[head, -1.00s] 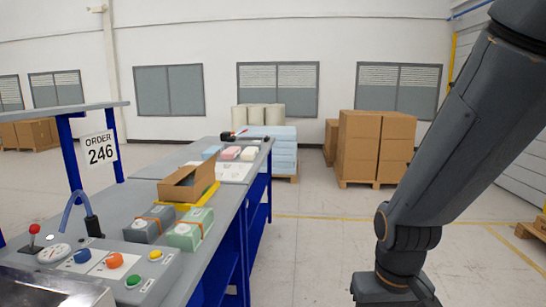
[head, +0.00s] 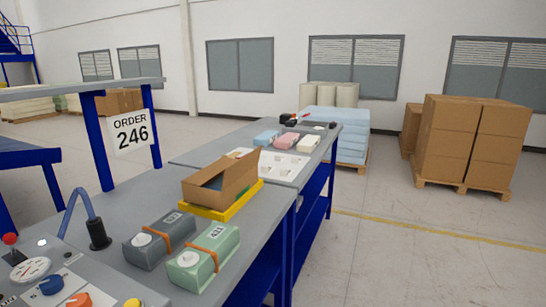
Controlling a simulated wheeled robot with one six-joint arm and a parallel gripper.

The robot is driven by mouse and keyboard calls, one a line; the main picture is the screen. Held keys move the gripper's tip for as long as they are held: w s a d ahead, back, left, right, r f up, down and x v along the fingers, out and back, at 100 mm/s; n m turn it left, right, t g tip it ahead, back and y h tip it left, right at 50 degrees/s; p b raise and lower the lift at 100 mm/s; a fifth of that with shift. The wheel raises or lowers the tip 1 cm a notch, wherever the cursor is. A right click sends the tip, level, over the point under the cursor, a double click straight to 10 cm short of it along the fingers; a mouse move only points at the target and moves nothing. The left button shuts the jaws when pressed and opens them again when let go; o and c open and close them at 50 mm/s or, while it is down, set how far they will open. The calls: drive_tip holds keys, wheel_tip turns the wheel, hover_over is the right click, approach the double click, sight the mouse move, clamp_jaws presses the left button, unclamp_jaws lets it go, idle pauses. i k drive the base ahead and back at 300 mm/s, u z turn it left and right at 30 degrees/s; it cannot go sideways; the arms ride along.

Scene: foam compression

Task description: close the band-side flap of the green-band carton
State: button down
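An open brown carton (head: 238,178) sits in a yellow tray (head: 232,205) on the grey bench. Its dark inside shows at the upper left, with cardboard standing up at the right and a lower edge toward the front left. My gripper is not in view now.
In front of the carton lie a grey block (head: 152,243) and a green block (head: 203,259), each with an orange strap. A control panel (head: 75,283) and a hose (head: 80,205) stand at the near left. Open floor is at right.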

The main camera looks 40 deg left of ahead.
sight(234, 172)
drive_tip(key=u, duration=0.45)
drive_tip(key=i, duration=1.05)
drive_tip(key=u, duration=0.7)
